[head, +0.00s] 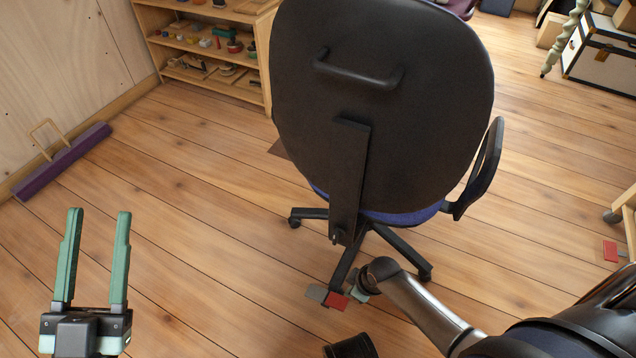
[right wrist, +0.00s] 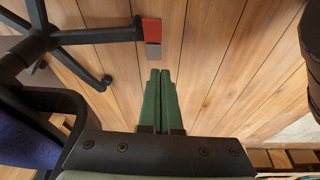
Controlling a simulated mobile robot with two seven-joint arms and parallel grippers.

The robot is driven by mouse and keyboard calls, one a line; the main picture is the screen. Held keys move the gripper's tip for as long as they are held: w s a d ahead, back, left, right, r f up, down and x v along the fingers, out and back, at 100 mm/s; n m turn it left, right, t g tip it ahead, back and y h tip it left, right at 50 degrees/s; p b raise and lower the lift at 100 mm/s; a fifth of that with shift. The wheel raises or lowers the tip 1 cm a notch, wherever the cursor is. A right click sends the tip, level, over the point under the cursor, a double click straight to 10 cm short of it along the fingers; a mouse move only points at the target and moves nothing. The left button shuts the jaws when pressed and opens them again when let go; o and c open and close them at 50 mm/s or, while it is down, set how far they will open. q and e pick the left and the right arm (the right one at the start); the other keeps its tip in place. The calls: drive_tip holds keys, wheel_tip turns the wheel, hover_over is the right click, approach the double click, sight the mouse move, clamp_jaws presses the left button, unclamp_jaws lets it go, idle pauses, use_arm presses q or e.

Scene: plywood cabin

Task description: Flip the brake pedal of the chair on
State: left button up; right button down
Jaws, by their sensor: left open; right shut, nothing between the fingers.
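The office chair (head: 385,110) stands with its black backrest towards me, over a blue seat and a black star base. At the near end of one base leg are a red pedal (head: 337,301) and a grey pedal (head: 316,292). In the right wrist view the red pedal (right wrist: 151,28) and the grey pedal (right wrist: 153,52) sit just beyond my fingertips. My right gripper (right wrist: 160,72) is shut and empty, with a small gap to the grey pedal. In the head view it is mostly hidden by my wrist. My left gripper (head: 95,213) is open and empty, left of the chair.
A purple bar with a wooden handle (head: 62,160) lies along the left wall. A wooden shelf (head: 205,45) with small items stands at the back. A trunk (head: 600,55) is at the upper right. The plank floor left of the chair is clear.

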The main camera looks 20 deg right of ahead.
drive_tip(key=g+b, duration=0.1)
drive_tip(key=b, duration=0.2)
hover_over(343, 309)
drive_tip(key=s+d, duration=0.1)
drive_tip(key=s+d+x, duration=0.1)
drive_tip(key=x, duration=0.4)
use_arm(q)
drive_tip(key=s+m+h, duration=0.1)
drive_tip(key=s+r+m+h, duration=0.1)
drive_tip(key=s+h, duration=0.1)
drive_tip(key=s+r+m+h, duration=0.1)
drive_tip(key=shift+s+d+m+h, duration=0.2)
drive_tip(key=shift+d+m+h, duration=0.2)
use_arm(e)
drive_tip(key=shift+f+n, duration=0.35)
drive_tip(key=shift+n, duration=0.15)
